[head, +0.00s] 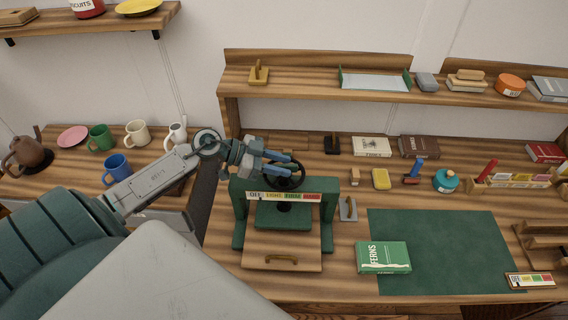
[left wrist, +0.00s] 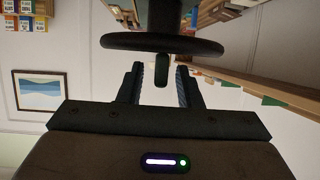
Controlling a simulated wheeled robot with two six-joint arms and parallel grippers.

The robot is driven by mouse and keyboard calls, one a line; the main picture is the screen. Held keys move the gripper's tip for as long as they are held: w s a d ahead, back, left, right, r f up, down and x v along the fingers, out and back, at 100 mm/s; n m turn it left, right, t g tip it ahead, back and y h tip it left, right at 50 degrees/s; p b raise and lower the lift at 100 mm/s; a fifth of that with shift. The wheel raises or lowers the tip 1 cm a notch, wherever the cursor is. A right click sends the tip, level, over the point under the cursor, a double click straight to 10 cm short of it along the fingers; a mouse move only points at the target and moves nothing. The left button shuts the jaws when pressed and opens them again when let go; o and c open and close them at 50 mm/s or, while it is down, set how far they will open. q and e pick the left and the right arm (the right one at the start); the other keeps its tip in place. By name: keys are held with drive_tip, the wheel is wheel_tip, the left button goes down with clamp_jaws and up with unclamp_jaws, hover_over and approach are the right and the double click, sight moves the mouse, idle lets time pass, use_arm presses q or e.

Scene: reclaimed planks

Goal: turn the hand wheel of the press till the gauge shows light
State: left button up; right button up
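The green press (head: 241,215) stands on the plank bench, with a black hand wheel (head: 297,182) on top. Its gauge strip (head: 284,196) reads OFF, LIGHT, FIRM, HARD from left to right; I cannot make out its pointer. My left gripper (head: 285,164) is at the wheel, partly covering it. In the left wrist view the wheel (left wrist: 120,42) lies across the top, and its handle knob (left wrist: 161,72) is between the tips of the open left gripper (left wrist: 160,75), with a gap on each side. My right gripper is not in view.
A green book (head: 384,258) lies on the green mat (head: 450,240) right of the press. A card with a coloured strip (head: 530,281) is at the front right. Mugs, including a blue one (head: 117,168), stand on the left counter. A shelf (head: 310,91) runs behind the press.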

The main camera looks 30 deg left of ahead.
use_arm(q)
drive_tip(key=shift+w+d+f, duration=0.25)
drive_tip(key=shift+w+d, duration=0.1)
drive_tip(key=shift+d, duration=0.1)
clamp_jaws()
drive_tip(key=m+g+h+b, duration=0.2)
drive_tip(key=m+g+b, duration=0.2)
drive_tip(key=shift+f+g, duration=0.15)
drive_tip(key=shift+g, duration=0.25)
drive_tip(key=shift+m+g+b, duration=1.4)
drive_tip(key=shift+m+g, duration=0.5)
drive_tip(key=shift+g, duration=0.1)
drive_tip(key=shift+r, duration=0.2)
